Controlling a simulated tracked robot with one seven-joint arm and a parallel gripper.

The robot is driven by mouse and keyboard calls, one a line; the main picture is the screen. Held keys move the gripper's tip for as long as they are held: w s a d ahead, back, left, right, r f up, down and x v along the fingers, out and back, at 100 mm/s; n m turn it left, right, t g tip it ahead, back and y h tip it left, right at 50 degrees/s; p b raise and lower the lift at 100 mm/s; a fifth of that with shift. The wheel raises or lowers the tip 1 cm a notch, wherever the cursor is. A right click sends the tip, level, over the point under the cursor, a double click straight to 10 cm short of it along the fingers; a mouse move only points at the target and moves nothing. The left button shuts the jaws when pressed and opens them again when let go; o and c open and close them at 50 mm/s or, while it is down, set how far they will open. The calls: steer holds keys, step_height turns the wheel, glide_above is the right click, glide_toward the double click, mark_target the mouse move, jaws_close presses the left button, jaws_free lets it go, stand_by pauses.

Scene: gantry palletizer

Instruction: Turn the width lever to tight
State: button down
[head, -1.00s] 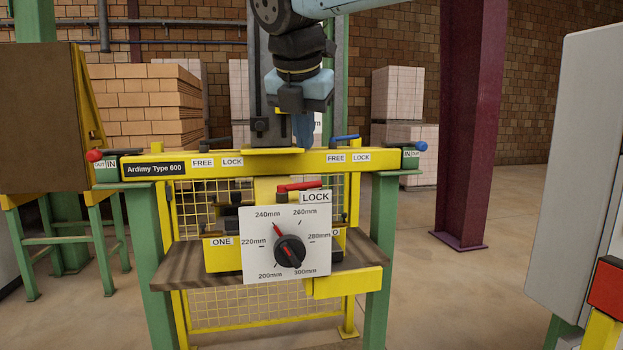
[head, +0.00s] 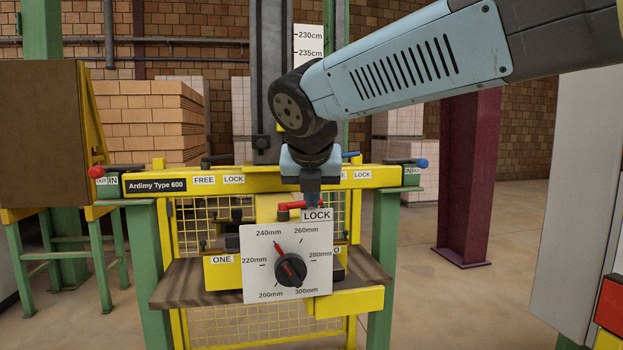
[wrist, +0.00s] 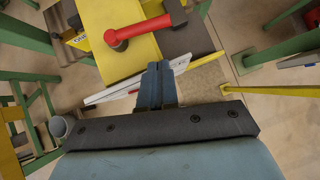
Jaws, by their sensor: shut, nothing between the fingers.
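A red-handled lever (head: 292,205) sits just above the white dial plate, beside a LOCK label (head: 317,215); I take it as the width lever. In the wrist view the red lever (wrist: 140,32) lies across a yellow block, its round red end to the left. The dial plate (head: 318,278) reads 200mm to 300mm, and its black knob (head: 290,270) has a red pointer near 240mm. My gripper (head: 312,198) is shut and empty, pointing down at the lever's right part. In the wrist view its fingertips (wrist: 158,72) appear close to the lever; contact cannot be told.
A yellow beam (head: 270,182) with FREE and LOCK labels crosses behind my gripper. A red-knobbed lever (head: 96,172) is at its left end and a blue-knobbed one (head: 421,163) at its right. Green posts (head: 380,245) flank the machine. A purple column (head: 467,180) stands at right.

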steer(key=w, duration=0.1)
steer(key=w+f, duration=0.1)
steer(key=w, duration=0.1)
steer(key=shift+w+f, duration=0.1)
steer(key=shift+w, duration=0.1)
steer(key=shift+w+f, duration=0.1)
steer(key=shift+w, duration=0.45)
steer(key=shift+w, duration=0.5)
steer(key=shift+s+d, duration=0.1)
steer(key=shift+s, duration=0.05)
